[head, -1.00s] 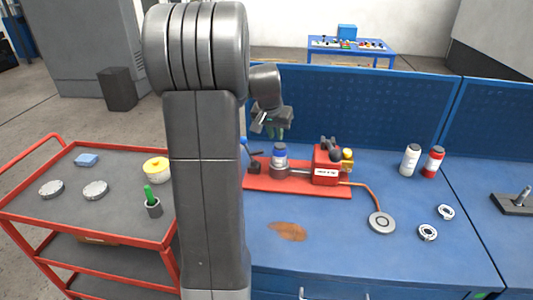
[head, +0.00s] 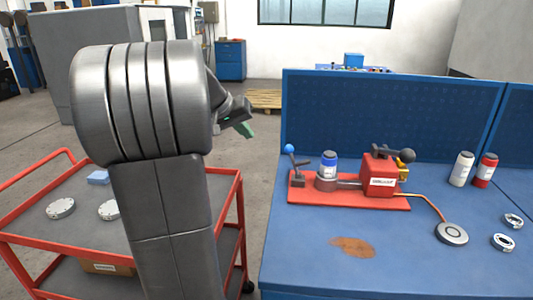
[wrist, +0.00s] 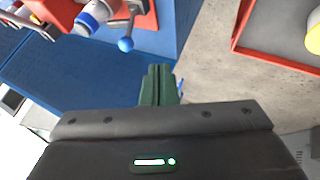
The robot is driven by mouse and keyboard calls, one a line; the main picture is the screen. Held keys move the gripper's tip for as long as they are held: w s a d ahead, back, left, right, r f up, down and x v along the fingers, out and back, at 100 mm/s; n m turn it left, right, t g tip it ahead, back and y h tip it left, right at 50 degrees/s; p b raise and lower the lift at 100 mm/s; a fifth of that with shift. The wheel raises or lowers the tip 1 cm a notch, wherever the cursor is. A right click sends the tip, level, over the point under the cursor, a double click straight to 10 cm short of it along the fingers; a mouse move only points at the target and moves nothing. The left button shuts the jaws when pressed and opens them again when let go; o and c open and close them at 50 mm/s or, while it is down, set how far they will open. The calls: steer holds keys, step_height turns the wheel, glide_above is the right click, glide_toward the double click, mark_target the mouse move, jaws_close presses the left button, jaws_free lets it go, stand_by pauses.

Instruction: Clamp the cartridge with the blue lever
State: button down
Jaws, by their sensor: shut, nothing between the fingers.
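The blue lever (head: 289,149), a ball knob on a short grey rod, stands roughly upright at the left end of a red base plate (head: 400,204). My gripper (head: 246,130), with green fingers, is shut and empty, in the air left of the bench and apart from the lever. In the wrist view the shut fingers (wrist: 160,82) point towards the bench edge; the lever's blue ball (wrist: 126,44) and the cartridge (wrist: 92,17) show at upper left.
A red block (head: 380,176) with a black-knobbed handle sits on the plate's right part. White (head: 462,169) and red (head: 485,171) bottles and a round grey pad (head: 451,234) stand further right. A red cart (head: 228,182) is at left, with a floor gap before the bench (head: 300,265).

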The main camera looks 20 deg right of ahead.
stand_by(0.3)
glide_toward(292, 159)
steer(key=w+f, duration=0.3)
steer(key=shift+w+d+p, duration=0.25)
steer(key=shift+d+p, duration=0.05)
steer(key=shift+d, duration=0.1)
stand_by(0.3)
